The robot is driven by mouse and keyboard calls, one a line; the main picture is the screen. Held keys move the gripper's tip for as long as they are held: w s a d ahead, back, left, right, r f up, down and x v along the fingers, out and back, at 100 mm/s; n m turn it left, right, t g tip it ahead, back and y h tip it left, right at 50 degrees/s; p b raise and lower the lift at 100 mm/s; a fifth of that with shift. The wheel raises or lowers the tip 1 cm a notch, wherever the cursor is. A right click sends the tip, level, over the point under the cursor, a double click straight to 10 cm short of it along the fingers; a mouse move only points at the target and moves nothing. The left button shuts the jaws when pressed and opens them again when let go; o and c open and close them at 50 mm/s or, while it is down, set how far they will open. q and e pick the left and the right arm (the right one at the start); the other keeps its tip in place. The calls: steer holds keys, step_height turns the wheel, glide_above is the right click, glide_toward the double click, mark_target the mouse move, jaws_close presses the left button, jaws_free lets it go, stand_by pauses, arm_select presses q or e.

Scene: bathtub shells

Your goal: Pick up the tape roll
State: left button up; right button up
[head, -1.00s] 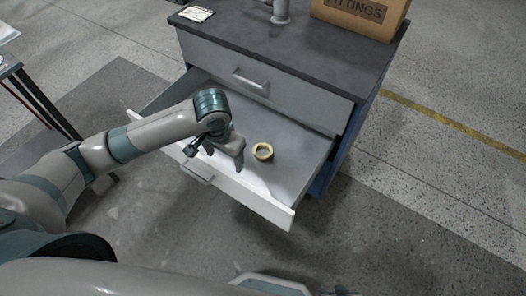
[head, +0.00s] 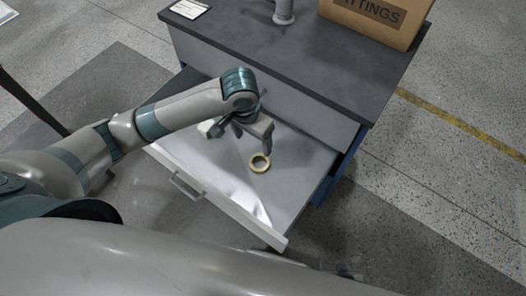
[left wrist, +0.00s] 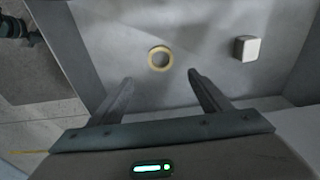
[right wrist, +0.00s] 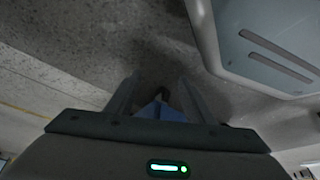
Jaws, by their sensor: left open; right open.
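The tape roll (head: 259,170) is a small yellowish ring lying flat on the floor of the open grey drawer (head: 225,207). The tape roll (left wrist: 151,64) also shows in the left wrist view, ahead of the fingertips and roughly centred between them. My left gripper (head: 241,141) is open and empty over the drawer, just up and left of the roll in the head view. A gap shows between its fingers (left wrist: 160,79) and the roll. My right gripper (right wrist: 155,84) is open, with no object held, pointing over the concrete floor.
A small white block (left wrist: 247,48) lies in the drawer, right of the roll in the left wrist view. The drawer walls stand around the left gripper. The cabinet top (head: 290,55) overhangs behind, carrying a cardboard box (head: 375,16).

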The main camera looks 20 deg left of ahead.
arm_select(q)
glide_toward(259, 165)
steer(key=shift+w+f+b, duration=0.1)
steer(key=shift+w+b, duration=0.05)
steer(key=shift+b, duration=0.25)
steer(key=shift+w+f, duration=0.1)
steer(key=shift+f, duration=0.25)
arm_select(e)
steer(key=shift+s+d+f+g, duration=0.2)
steer(key=shift+s+d+g, duration=0.1)
steer(key=shift+d, duration=0.3)
arm_select(q)
steer(key=shift+w+d+f, duration=0.1)
steer(key=shift+f, duration=1.2)
steer(key=shift+w+d+f, duration=0.1)
steer(key=shift+f, duration=1.15)
arm_select(e)
steer(key=shift+s+a+f, duration=0.1)
steer(key=shift+s+a, duration=0.05)
steer(key=shift+a, duration=0.35)
steer(key=shift+d, duration=0.15)
